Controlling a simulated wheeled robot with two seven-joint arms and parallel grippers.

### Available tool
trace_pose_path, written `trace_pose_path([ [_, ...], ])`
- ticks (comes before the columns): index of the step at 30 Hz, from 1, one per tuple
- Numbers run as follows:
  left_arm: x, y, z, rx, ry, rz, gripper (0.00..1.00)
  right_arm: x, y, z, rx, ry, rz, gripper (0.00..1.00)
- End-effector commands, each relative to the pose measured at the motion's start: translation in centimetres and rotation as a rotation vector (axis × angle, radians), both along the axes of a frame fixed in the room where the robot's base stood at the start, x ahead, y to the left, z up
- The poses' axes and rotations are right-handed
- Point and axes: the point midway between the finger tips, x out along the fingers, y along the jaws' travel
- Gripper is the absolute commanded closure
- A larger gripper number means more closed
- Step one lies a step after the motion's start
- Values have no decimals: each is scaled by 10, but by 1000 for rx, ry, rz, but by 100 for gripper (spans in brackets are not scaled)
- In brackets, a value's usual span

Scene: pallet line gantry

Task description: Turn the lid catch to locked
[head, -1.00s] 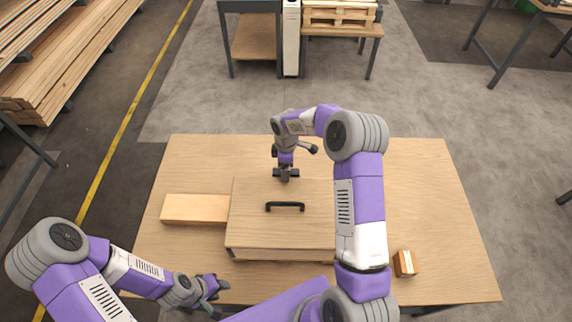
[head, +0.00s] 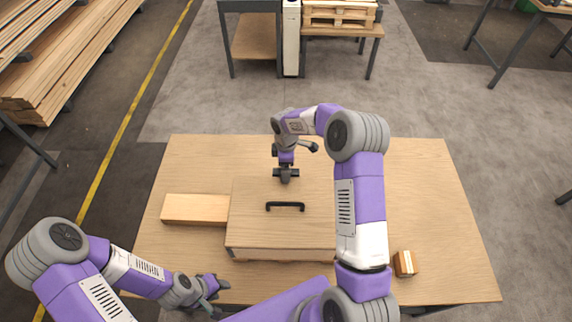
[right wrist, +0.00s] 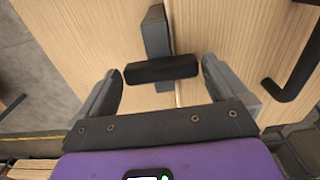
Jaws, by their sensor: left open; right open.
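The wooden box lid (head: 255,220) has a black handle (head: 285,206). In the right wrist view, the lid catch is a black bar (right wrist: 160,69) over a grey plate (right wrist: 156,30), beside the seam at the lid's edge. My right gripper (right wrist: 165,85) is open, with one finger near each end of the bar. I cannot tell whether they touch it. In the head view, my right gripper (head: 285,175) is at the lid's far edge and hides most of the catch. My left gripper (head: 214,292) is open and empty at the table's front edge, left of the box.
A wooden plank (head: 195,209) lies left of the box on the table (head: 430,200). A small wooden block (head: 404,263) sits at the right front. The lid handle (right wrist: 295,70) is close to the right gripper's finger. The table's right side is mostly clear.

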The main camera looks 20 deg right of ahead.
Motion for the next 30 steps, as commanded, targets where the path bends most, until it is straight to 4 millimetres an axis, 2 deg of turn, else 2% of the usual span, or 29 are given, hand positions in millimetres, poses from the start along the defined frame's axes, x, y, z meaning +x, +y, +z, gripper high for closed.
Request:
trace_pose_path([
  [9, 0, 0, 5, 0, 0, 0, 58, 1, 0, 52, 0, -4, 1, 0],
  [13, 0, 0, 6, 0, 0, 0, 58, 1, 0, 67, 0, -3, 2, 0],
  [18, 0, 0, 7, 0, 0, 0, 58, 0, 1, 73, 0, -1, 2, 0],
  [30, 0, 0, 6, 0, 0, 0, 58, 0, 0, 72, 0, -1, 2, 0],
])
